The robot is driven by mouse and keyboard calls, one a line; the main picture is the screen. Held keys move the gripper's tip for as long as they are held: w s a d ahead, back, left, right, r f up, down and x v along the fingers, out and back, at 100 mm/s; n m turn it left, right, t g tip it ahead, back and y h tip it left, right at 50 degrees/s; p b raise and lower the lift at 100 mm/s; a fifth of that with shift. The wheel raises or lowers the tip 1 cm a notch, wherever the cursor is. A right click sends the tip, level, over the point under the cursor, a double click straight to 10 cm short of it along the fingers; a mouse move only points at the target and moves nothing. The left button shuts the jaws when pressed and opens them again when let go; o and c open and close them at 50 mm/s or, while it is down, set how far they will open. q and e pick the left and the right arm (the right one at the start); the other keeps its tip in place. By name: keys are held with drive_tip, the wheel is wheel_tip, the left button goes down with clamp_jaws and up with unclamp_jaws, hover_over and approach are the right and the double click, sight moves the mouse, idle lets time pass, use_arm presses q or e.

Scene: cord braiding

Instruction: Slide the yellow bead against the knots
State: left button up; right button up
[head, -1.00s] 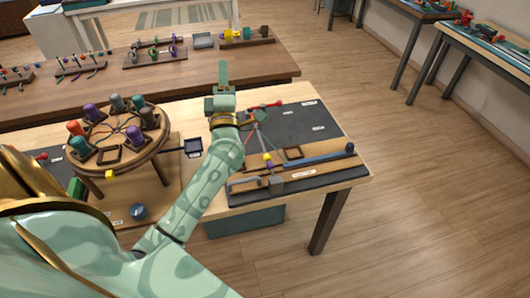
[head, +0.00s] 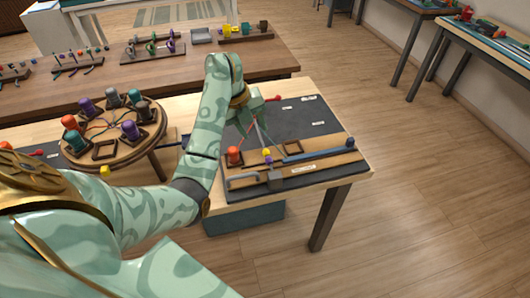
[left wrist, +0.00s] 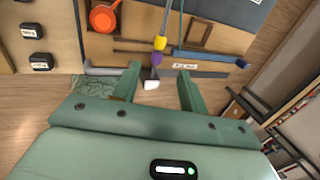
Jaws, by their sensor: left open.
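The yellow bead (head: 267,152) sits on cords above the dark work mat (head: 300,126), right against a purple piece (head: 268,160). In the left wrist view the yellow bead (left wrist: 160,43) and purple piece (left wrist: 156,60) line up along the hanging cords (left wrist: 164,18). I cannot make out the knots. My left gripper (head: 254,112) is over the mat, on the far side of the bead. In the wrist view its open fingers (left wrist: 157,86) stand apart, with a small white piece (left wrist: 152,85) showing between them. The bead is beyond the fingertips, ungripped. My right gripper is not in view.
An orange spool (head: 234,155) stands left of the bead. A round stand (head: 92,160) with several coloured spools is at left.

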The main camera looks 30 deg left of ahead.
sight(265, 152)
use_arm(q)
drive_tip(key=b+x, duration=0.3)
drive_tip(key=x, duration=0.6)
drive_tip(key=shift+f, duration=0.45)
drive_tip(key=shift+w+d+f+b, duration=0.1)
drive_tip(key=shift+w+f+b, duration=0.1)
drive_tip(key=shift+f+b, duration=0.3)
clamp_jaws()
